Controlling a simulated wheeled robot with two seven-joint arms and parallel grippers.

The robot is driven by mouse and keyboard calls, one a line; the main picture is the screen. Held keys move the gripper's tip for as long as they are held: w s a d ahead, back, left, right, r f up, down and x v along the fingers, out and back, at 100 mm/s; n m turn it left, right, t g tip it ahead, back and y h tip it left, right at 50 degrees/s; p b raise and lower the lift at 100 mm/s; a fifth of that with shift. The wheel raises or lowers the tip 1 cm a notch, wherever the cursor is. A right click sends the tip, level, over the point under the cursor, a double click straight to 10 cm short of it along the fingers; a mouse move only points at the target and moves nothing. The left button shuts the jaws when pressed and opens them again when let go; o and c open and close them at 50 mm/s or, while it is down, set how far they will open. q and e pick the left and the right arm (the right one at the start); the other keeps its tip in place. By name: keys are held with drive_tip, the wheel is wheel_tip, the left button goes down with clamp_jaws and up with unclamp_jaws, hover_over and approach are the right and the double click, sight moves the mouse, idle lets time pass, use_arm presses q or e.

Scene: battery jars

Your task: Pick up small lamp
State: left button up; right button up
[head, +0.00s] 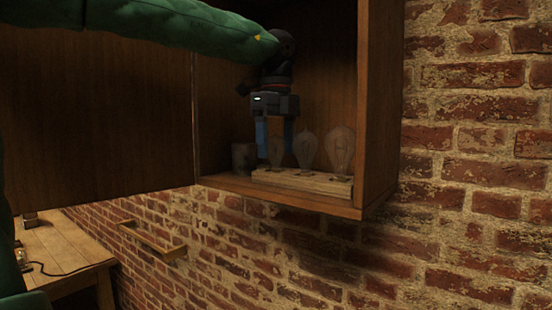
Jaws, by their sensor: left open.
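Several glass bulb lamps stand in a row on a light wooden strip (302,181) inside an open wooden wall cabinet (378,110). The largest lamp (340,148) is at the right, a medium lamp (305,148) is left of it, and a small lamp (276,152) is at the left end. My left gripper (275,148) reaches in from above, fingers pointing down. Its blue fingers are open around or just in front of the small lamp and partly hide it; I cannot tell whether they touch it. My right gripper is not in view.
A dark jar (243,157) stands left of the gripper on the cabinet floor. The cabinet's right side wall is close to the largest lamp. A brick wall (470,150) surrounds the cabinet. A wooden table (62,250) stands at the lower left.

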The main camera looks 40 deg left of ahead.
use_arm(q)
drive_tip(key=shift+f, duration=0.15)
drive_tip(key=shift+s, duration=0.1)
drive_tip(key=shift+c, duration=0.2)
drive_tip(key=c, duration=1.2)
drive_tip(key=shift+o, duration=0.2)
